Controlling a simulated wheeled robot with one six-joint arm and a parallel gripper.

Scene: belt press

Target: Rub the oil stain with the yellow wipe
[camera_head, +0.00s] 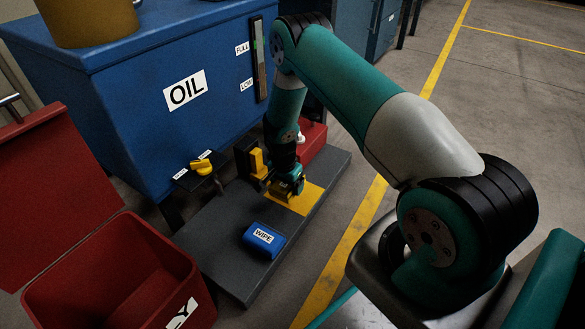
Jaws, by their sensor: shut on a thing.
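My gripper (285,190) points down, low over the dark grey platform (215,240) in front of the blue oil tank. It is shut on a small yellow thing, apparently the yellow wipe (279,197), at or just above a flat yellow patch (314,200) on the platform. I cannot tell whether the wipe touches the surface. The oil stain cannot be made out; my gripper hides part of that area. A blue block labelled WIPE (264,240) lies on the platform nearer the camera, apart from my gripper.
The blue OIL tank (150,120) stands behind, with a yellow valve handle (202,166) low in front. A yellow upright block (257,163) stands just left of my gripper, and a red container (312,141) behind it. An open red bin (110,270) is at front left.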

